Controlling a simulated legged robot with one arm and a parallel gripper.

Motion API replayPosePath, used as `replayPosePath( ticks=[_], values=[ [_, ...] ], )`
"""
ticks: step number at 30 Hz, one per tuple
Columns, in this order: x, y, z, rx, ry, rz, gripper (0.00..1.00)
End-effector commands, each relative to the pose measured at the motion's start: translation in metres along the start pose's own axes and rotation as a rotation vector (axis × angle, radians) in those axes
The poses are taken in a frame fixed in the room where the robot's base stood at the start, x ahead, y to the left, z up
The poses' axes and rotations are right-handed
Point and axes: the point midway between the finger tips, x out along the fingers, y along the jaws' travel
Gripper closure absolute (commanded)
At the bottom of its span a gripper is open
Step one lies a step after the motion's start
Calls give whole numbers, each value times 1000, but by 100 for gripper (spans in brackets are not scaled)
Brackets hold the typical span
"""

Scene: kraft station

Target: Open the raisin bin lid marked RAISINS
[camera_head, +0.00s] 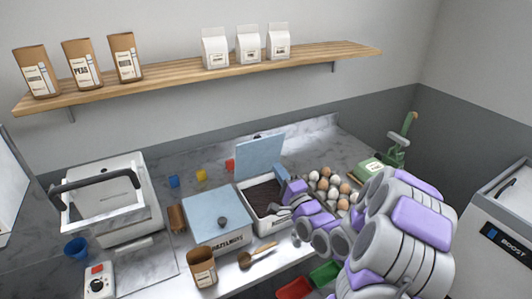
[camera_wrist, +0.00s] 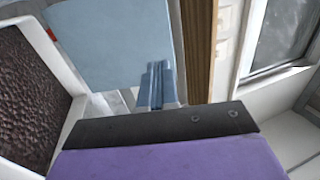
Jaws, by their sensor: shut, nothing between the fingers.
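The open bin (camera_head: 243,196) stands right of the hazelnut bin in the head view; it is white and filled with dark, raisin-like contents (camera_head: 262,193). Its front marking cannot be read. Its pale blue lid (camera_head: 260,155) is raised and stands up at the back. In the wrist view the lid (camera_wrist: 105,42) is at upper left and the dark contents (camera_wrist: 30,100) at the left edge. My gripper (camera_head: 281,174) is at the bin's right side, near the lid. In the wrist view its blue fingers (camera_wrist: 158,82) are together and empty; whether they touch the lid cannot be told.
A closed bin marked HAZELNUTS (camera_head: 219,218) stands to the left, with a paper bag (camera_head: 201,266) and wooden scoop (camera_head: 257,254) in front. Several eggs (camera_head: 331,184) lie right of the bin, behind my arm. A wooden shelf (camera_head: 180,78) with bags runs above.

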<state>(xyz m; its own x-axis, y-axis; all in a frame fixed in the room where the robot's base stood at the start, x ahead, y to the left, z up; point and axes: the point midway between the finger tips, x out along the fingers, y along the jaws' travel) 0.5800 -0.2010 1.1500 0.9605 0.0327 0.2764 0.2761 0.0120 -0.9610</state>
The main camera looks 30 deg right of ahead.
Motion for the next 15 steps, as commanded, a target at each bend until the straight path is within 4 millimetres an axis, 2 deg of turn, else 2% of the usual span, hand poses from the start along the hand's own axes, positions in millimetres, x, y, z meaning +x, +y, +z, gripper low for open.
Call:
replayPosePath(
  ticks=[15],
  values=[
    [73, 0, 2, -3, -2, -5, 100]
  ],
)
